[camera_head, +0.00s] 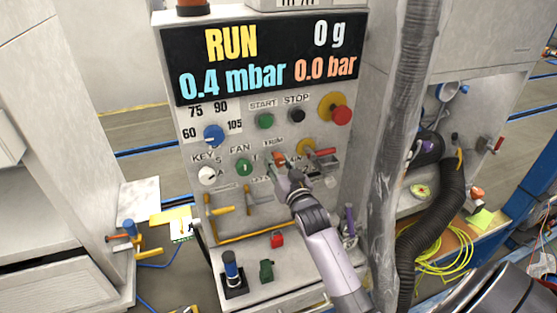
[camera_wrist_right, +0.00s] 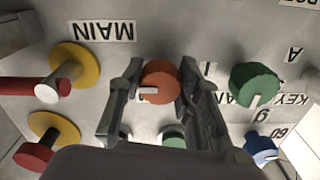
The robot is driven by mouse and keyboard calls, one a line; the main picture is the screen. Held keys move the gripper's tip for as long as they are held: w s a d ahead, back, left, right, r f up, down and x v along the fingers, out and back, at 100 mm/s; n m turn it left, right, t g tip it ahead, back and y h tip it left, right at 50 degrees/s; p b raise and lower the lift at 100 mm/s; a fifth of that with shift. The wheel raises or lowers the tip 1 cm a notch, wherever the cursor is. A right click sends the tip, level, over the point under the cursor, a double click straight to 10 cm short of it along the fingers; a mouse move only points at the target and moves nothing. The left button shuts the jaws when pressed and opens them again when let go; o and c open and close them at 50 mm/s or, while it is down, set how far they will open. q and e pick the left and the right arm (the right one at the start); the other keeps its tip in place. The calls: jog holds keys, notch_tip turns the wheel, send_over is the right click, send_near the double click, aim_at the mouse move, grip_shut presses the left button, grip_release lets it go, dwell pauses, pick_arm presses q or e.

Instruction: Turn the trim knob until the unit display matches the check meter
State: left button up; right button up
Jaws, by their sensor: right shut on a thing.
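The orange trim knob (camera_head: 279,158) is on the grey panel under the TRIM label. In the right wrist view the trim knob (camera_wrist_right: 162,80) shows between both fingers, its white mark toward the left of that picture. My right gripper (camera_head: 279,171) is shut on it; its fingers (camera_wrist_right: 160,70) lie on either side. The black unit display (camera_head: 265,60) reads RUN, 0 g, 0.4 mbar and 0.0 bar. I cannot make out a separate check meter. My left gripper is not in view.
Close to the trim knob are a green FAN knob (camera_head: 244,167) and a red-handled MAIN switch (camera_head: 322,152). A blue knob (camera_head: 214,135), START and STOP buttons and a red button (camera_head: 341,115) sit above. A ribbed hose (camera_head: 404,100) hangs at the right.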

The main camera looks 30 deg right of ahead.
jog(key=o, duration=1.2)
jog(key=shift+a, duration=0.15)
jog(key=shift+s+f, duration=0.1)
jog(key=shift+s, duration=0.4)
jog(key=v, duration=1.1)
jog(key=shift+a, duration=0.2)
